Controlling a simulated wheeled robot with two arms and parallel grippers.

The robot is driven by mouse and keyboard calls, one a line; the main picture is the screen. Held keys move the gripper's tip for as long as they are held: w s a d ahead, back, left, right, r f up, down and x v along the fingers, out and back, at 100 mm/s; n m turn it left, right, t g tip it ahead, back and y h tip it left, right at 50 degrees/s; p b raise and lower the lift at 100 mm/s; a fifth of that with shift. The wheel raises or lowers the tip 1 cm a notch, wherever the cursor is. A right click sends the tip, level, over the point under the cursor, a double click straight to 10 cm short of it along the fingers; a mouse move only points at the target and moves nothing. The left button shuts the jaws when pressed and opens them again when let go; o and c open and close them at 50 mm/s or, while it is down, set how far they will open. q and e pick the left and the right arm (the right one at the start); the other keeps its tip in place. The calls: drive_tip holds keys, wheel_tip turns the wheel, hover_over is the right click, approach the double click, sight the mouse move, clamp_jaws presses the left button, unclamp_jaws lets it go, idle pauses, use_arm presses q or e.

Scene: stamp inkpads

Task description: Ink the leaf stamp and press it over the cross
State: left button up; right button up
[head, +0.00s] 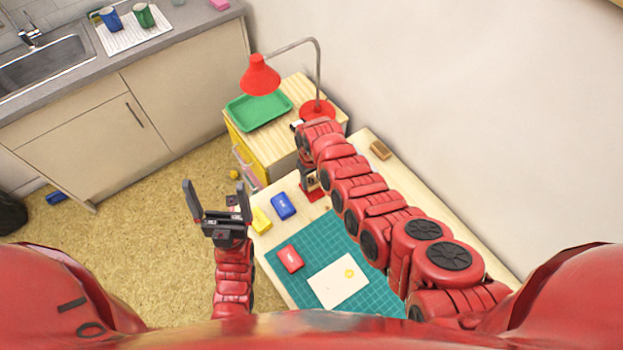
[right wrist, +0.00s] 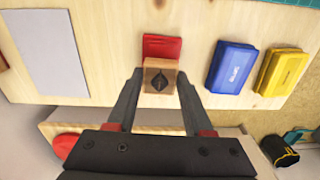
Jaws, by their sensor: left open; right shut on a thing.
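My right gripper (right wrist: 159,82) is shut on a small wooden stamp block (right wrist: 155,66) with a dark leaf mark on its top face. A flat red thing (right wrist: 162,46) shows right behind the block; whether they touch is unclear. In the head view my right arm reaches to the far end of the table, and the red thing (head: 314,196) shows by its gripper. A white sheet (head: 325,287) with a yellow mark lies on the green mat (head: 377,289); I cannot make out a cross. My left gripper (head: 215,184) is open and empty, left of the table.
Blue (head: 283,205) and yellow (head: 261,220) inkpads lie at the table's left edge. A red labelled pad (head: 290,258) lies on the mat. A brown block (head: 380,150) lies at the back edge. A drawer unit with a green tray (head: 245,120) and red lamp (head: 260,77) stands beyond.

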sight(311, 182)
drive_tip(key=shift+s+f+b, duration=0.1)
drive_tip(key=shift+f+b, duration=0.45)
idle(1.4)
drive_tip(key=shift+r, duration=0.15)
drive_tip(key=shift+r+p, duration=0.5)
drive_tip(key=shift+p, duration=0.05)
wheel_tip(311, 182, up, 6)
drive_tip(key=p, duration=0.4)
drive_tip(key=shift+f+p, duration=0.25)
drive_tip(key=shift+p, duration=0.05)
